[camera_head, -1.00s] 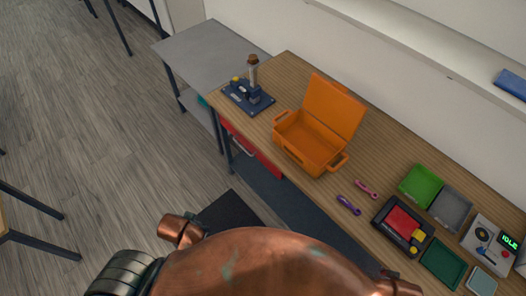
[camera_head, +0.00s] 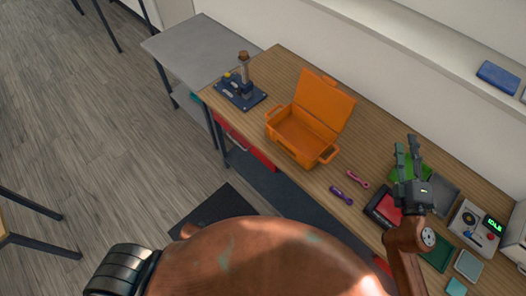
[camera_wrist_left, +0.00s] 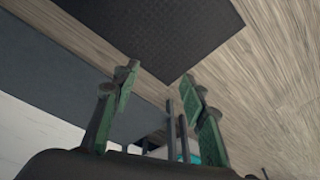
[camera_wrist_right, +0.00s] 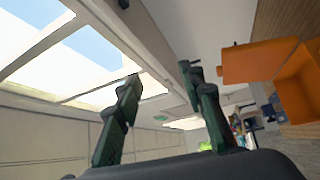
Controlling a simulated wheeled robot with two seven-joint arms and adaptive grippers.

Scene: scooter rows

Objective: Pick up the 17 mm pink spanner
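The pink spanner (camera_head: 357,179) lies flat on the wooden workbench (camera_head: 376,138), right of the orange case. A purple spanner (camera_head: 341,195) lies close by, nearer the front edge. My right gripper (camera_head: 407,146) is raised over the right part of the bench, to the right of the pink spanner. Its fingers point up and apart. In the right wrist view the right gripper (camera_wrist_right: 158,82) is open and empty. In the left wrist view the left gripper (camera_wrist_left: 160,90) is open and empty, with the floor and a dark mat beyond it. The left gripper is out of the head view.
An open orange case (camera_head: 299,137) stands left of the spanners. Right of them are a black tray with a red insert (camera_head: 384,207), green and grey trays, and a device with a lit display (camera_head: 478,224). A blue fixture (camera_head: 239,92) stands at the far left end.

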